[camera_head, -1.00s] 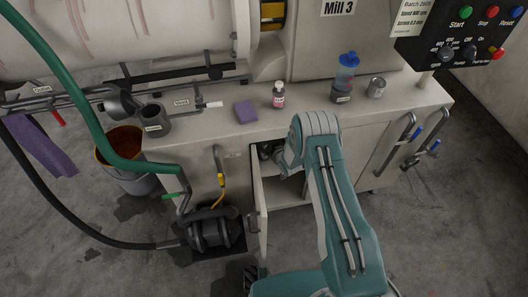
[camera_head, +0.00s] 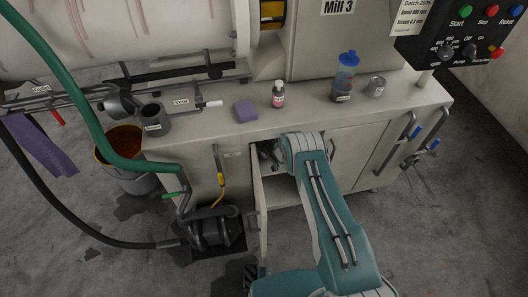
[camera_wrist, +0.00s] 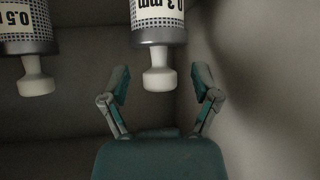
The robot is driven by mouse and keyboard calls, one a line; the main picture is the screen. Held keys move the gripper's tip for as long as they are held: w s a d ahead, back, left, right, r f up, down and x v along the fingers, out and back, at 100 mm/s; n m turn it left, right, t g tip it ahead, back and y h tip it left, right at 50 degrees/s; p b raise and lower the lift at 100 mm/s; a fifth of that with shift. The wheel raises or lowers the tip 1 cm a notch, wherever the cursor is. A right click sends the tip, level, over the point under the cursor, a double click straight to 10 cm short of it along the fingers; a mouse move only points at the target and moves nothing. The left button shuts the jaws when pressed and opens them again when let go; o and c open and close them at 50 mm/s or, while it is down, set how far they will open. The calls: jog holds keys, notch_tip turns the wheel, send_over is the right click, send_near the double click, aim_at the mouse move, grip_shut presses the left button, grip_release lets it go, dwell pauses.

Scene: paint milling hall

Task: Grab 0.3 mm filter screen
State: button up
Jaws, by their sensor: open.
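In the wrist view the 0.3 mm filter screen (camera_wrist: 158,28) shows as a meshed cylinder with a "0.3 mm" label, a grey collar and a pale knob at its near end. My gripper (camera_wrist: 160,80) is open, its two fingers on either side of the knob, with visible space on both sides. I cannot tell how deep the knob sits between them. A second screen labelled "0.5" (camera_wrist: 28,40) lies to the left, outside the fingers. In the head view my arm reaches into the open cabinet under the bench, and the screens are hidden there.
The cabinet door (camera_head: 263,222) stands open left of my arm. A cabinet wall (camera_wrist: 245,95) is close right of my gripper. On the bench (camera_head: 210,135) stand a purple sponge (camera_head: 246,111), a small bottle (camera_head: 278,96), a blue-topped container (camera_head: 346,72) and a metal can (camera_head: 376,86).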

grip_shut()
jog(key=shift+r, duration=0.1)
dwell(0.3)
